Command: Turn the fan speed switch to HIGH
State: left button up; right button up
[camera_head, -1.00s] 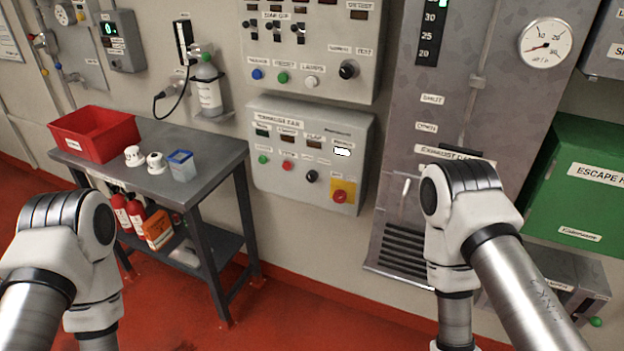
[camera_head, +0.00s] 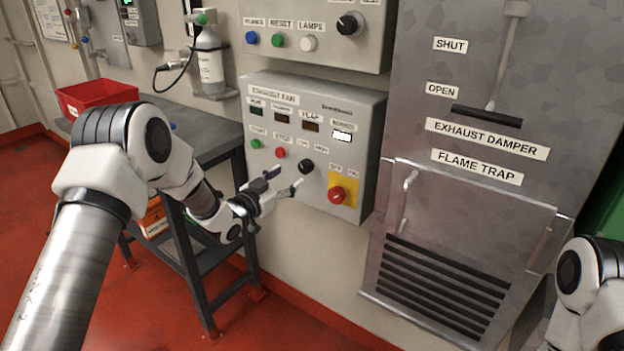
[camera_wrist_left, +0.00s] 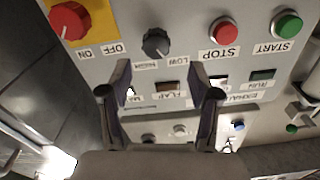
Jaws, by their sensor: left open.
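The fan speed switch (camera_head: 307,166) is a black knob on the lower right part of the grey exhaust fan panel (camera_head: 362,130), between the red stop button and the yellow-backed red rotary switch. In the left wrist view the knob (camera_wrist_left: 156,42) appears upside down, with its LOW and HIGH labels beside it. I cannot tell surely which label its pointer faces. My left gripper (camera_head: 288,178) is open and empty, just left of and below the knob in the head view. In the left wrist view its fingers (camera_wrist_left: 160,78) are spread apart, with the knob beyond their tips. My right gripper is out of view.
The green start button (camera_head: 255,143), red stop button (camera_head: 280,153) and red rotary switch (camera_head: 337,195) sit close to the knob. A grey table (camera_head: 215,137) with a red bin (camera_head: 95,93) stands left. The exhaust damper cabinet (camera_head: 410,110) stands right.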

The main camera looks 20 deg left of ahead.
aim_at(303, 169)
pick_arm(q)
jog(key=x, duration=0.7)
jog(key=shift+s+d+f, duration=0.15)
jog(key=shift+d+f, duration=0.1)
jog(key=shift+w, duration=0.25)
jog(key=shift+c, duration=0.4)
jog(key=c, duration=1.1)
